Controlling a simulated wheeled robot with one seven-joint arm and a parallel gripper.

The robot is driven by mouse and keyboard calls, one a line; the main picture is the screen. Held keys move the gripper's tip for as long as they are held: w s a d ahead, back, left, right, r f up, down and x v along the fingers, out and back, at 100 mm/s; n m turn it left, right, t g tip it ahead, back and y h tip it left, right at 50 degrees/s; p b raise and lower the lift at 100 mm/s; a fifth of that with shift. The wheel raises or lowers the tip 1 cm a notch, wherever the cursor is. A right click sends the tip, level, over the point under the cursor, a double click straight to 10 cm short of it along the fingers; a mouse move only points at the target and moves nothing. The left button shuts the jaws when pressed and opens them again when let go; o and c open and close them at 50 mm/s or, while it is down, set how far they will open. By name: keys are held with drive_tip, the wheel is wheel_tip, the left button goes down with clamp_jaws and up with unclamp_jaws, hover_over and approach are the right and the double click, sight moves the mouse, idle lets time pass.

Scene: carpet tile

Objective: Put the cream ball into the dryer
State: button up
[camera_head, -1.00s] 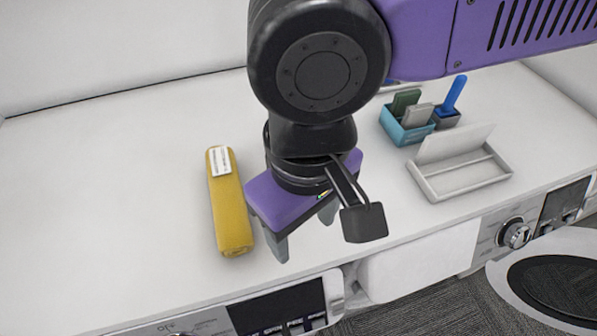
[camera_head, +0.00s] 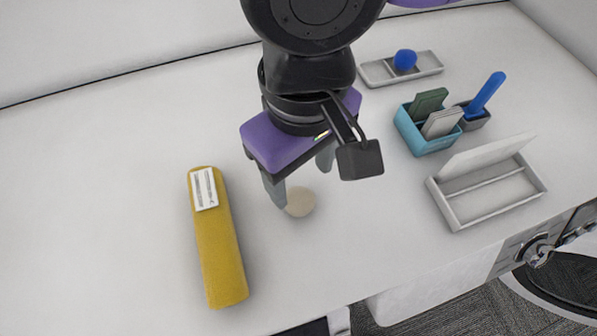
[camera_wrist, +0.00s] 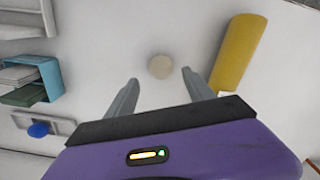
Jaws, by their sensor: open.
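The cream ball (camera_head: 300,202) rests on the white top, below and just in front of my gripper (camera_head: 304,188). In the wrist view the cream ball (camera_wrist: 160,67) lies ahead of the gap between my two grey fingertips (camera_wrist: 160,76), clear of both. My gripper is open and empty. The dryer is probably the front-loading machine at lower right, whose round dark door (camera_head: 566,285) is only partly in view; I cannot tell whether it is open.
A yellow roll (camera_head: 220,240) with a white label lies left of the ball. A teal box (camera_head: 428,140) of cards, a grey cup with a blue item (camera_head: 487,92), an open white case (camera_head: 490,198) and a tray with a blue ball (camera_head: 405,60) stand right. The front edge is near.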

sight(299, 195)
drive_tip(key=shift+w+a+f+p, duration=0.1)
drive_tip(key=shift+f+p, duration=0.1)
drive_tip(key=shift+f, duration=1.75)
drive_tip(key=shift+w+a+f+p, duration=0.1)
drive_tip(key=shift+f+p, duration=0.1)
drive_tip(key=shift+f, duration=1.7)
drive_tip(key=shift+c, duration=0.2)
drive_tip(key=shift+s, duration=0.1)
clamp_jaws()
